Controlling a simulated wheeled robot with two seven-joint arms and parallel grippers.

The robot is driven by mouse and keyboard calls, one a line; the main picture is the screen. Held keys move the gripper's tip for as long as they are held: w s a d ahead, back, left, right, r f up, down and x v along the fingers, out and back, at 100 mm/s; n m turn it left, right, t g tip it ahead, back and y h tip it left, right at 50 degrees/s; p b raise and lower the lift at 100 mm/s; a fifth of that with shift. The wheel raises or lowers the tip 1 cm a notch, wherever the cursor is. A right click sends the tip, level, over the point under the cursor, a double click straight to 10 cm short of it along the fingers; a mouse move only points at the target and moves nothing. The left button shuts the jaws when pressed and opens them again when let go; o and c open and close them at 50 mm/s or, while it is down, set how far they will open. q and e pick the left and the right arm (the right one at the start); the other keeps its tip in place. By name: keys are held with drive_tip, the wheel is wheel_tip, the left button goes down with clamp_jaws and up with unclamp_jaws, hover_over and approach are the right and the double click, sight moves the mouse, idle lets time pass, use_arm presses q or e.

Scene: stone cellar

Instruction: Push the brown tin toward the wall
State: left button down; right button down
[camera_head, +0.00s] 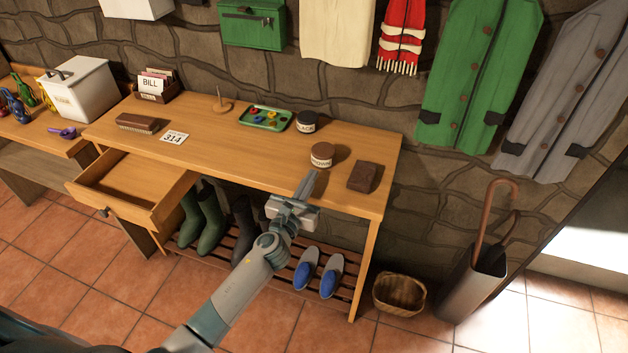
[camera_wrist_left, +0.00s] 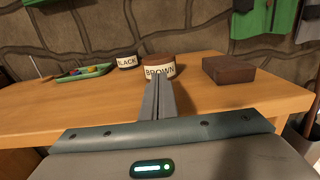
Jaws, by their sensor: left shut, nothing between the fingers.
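The brown tin (camera_head: 321,155) is a short round tin with a brown lid and a pale label. It stands upright on the wooden table (camera_head: 230,150), toward the front right. In the left wrist view the brown tin (camera_wrist_left: 158,66) reads "BROWN" and stands straight beyond my fingertips. My left gripper (camera_head: 308,181) is shut and empty, at the table's front edge on the near side of the tin. The left gripper's closed fingers (camera_wrist_left: 157,98) overlap the tin's lower edge in the wrist view, so I cannot tell whether they touch it. My right gripper is not in view.
A black-lidded tin (camera_head: 306,122) stands behind the brown tin, nearer the stone wall (camera_head: 345,95). A dark brown block (camera_head: 363,176) lies to the right. A green tray (camera_head: 265,118) with coloured pieces is at the back left. An open drawer (camera_head: 130,187) juts out at left.

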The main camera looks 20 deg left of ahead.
use_arm(q)
drive_tip(key=shift+s+a+f, duration=0.1)
drive_tip(key=shift+s+a, duration=0.05)
drive_tip(key=shift+a, duration=0.05)
drive_tip(key=shift+s+d, duration=0.15)
drive_tip(key=shift+s, duration=0.75)
drive_tip(key=shift+s+a+f, duration=0.1)
drive_tip(key=shift+s+a, duration=0.1)
drive_tip(key=shift+s, duration=0.35)
drive_tip(key=s+b, duration=0.1)
drive_tip(key=s, duration=0.6)
drive_tip(key=shift+s+a+b, duration=0.15)
drive_tip(key=shift+b, duration=0.15)
